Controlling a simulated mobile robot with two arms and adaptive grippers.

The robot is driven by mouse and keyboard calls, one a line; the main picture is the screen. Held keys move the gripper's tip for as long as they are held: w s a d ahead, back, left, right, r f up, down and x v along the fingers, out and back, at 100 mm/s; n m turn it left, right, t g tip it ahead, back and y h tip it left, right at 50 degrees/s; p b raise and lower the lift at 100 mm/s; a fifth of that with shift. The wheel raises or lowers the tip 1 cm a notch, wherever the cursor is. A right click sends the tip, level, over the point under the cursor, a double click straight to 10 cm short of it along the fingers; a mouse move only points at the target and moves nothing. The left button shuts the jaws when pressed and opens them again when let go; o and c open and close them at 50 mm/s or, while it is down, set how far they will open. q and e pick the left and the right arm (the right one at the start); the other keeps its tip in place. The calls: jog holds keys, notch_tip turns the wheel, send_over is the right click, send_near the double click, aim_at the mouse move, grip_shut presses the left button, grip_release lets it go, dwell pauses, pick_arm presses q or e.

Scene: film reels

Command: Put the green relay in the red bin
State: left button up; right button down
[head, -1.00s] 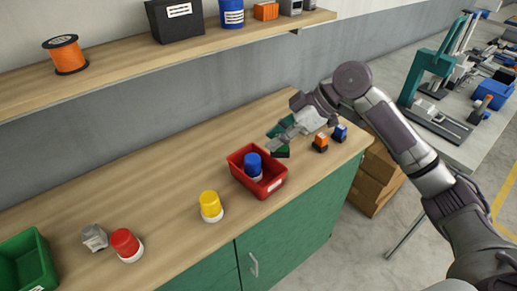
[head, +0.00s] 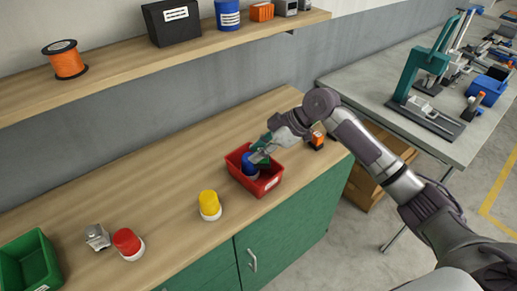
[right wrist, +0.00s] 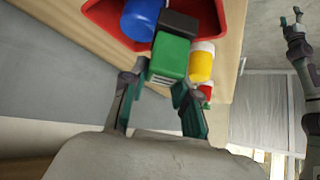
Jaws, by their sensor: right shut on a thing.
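The red bin (head: 273,184) sits on the wooden counter, with a blue-topped beacon (head: 249,160) standing inside it. It also shows at the top of the right wrist view (right wrist: 105,17). My right gripper (head: 261,155) is over the bin, close to the blue beacon. In the right wrist view the green relay (right wrist: 170,55), with a dark base, is between the fingers (right wrist: 160,90), and the gripper is shut on it. In the head view the relay is mostly hidden by the gripper.
A yellow beacon (head: 209,204) stands left of the bin. A red beacon (head: 127,242), a grey part (head: 97,237) and a green bin (head: 28,265) are further left. An orange relay (head: 316,139) is right of the bin. A shelf (head: 190,50) runs above.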

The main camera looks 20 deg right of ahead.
jog(key=shift+f, duration=0.55)
jog(key=c, duration=0.9)
grip_release()
jog(key=shift+r, duration=0.25)
jog(key=b+v, duration=0.2)
jog(key=v, duration=1)
jog(key=shift+r, duration=0.35)
